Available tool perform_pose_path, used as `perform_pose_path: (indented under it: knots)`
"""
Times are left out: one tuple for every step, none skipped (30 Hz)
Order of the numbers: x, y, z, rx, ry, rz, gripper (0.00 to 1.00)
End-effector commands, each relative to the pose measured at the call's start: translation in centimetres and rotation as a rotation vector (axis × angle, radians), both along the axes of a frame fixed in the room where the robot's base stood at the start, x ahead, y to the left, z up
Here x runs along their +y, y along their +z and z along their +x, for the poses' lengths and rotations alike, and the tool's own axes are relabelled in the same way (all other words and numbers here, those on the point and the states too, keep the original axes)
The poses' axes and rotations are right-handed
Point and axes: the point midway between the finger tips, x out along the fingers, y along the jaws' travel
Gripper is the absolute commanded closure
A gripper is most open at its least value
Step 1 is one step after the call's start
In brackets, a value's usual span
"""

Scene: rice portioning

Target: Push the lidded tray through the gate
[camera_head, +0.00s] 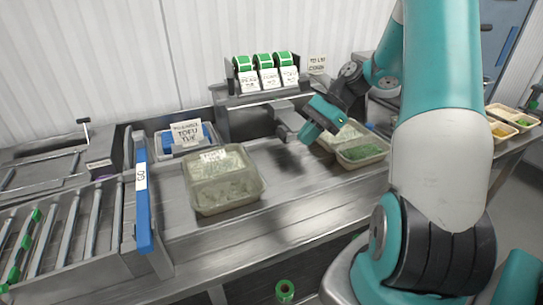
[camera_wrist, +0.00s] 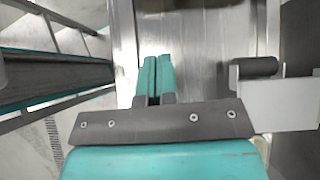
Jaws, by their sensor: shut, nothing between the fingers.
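The lidded tray (camera_head: 223,182), a pale rectangular container with a translucent lid and a label, sits on the steel counter in the head view. The gate (camera_head: 143,190) is a blue upright panel with a white label, left of the tray and apart from it, at the end of a roller conveyor (camera_head: 65,240). My gripper (camera_head: 284,117) is to the right of the tray and above the counter, apart from the tray. In the wrist view its two teal fingers (camera_wrist: 155,78) are shut together with nothing between them. The tray does not show in the wrist view.
An open tray with green contents (camera_head: 362,152) stands to the right, near my arm. A labelled tofu bin (camera_head: 186,139) is behind the lidded tray. A label-roll dispenser (camera_head: 265,75) stands at the back. The counter in front of my gripper is clear.

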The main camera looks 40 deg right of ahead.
Motion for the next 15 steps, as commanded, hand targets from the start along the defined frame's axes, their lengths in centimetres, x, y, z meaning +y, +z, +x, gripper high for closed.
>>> perform_pose_path:
  knots:
    - [-0.8, -0.1, -0.3, 0.019, -0.037, 0.016, 1.0]
    - [-1.0, -0.2, -0.3, 0.025, -0.049, 0.022, 1.0]
    - [-1.0, -0.5, -0.3, 0.032, -0.061, 0.027, 1.0]
    - [-0.9, -0.7, -0.3, 0.034, -0.065, 0.03, 1.0]
    - [-0.7, -0.9, -0.3, 0.036, -0.066, 0.031, 1.0]
    - [-0.3, -1.3, -0.1, 0.036, -0.064, 0.031, 1.0]
    - [0.0, -1.6, 0.0, 0.035, -0.064, 0.03, 1.0]
    - [0.4, -2.0, 0.0, 0.037, -0.062, 0.03, 1.0]
    - [0.9, -2.5, 0.2, 0.036, -0.061, 0.031, 1.0]
    - [1.3, -2.9, 0.3, 0.038, -0.061, 0.031, 1.0]
    - [1.8, -3.4, 0.4, 0.038, -0.061, 0.031, 1.0]
    - [2.4, -4.0, 0.6, 0.037, -0.061, 0.03, 1.0]
    - [2.9, -4.4, 0.7, 0.038, -0.06, 0.03, 1.0]
    - [3.4, -4.9, 0.9, 0.038, -0.06, 0.031, 1.0]
    - [4.0, -5.5, 1.0, 0.037, -0.059, 0.03, 1.0]
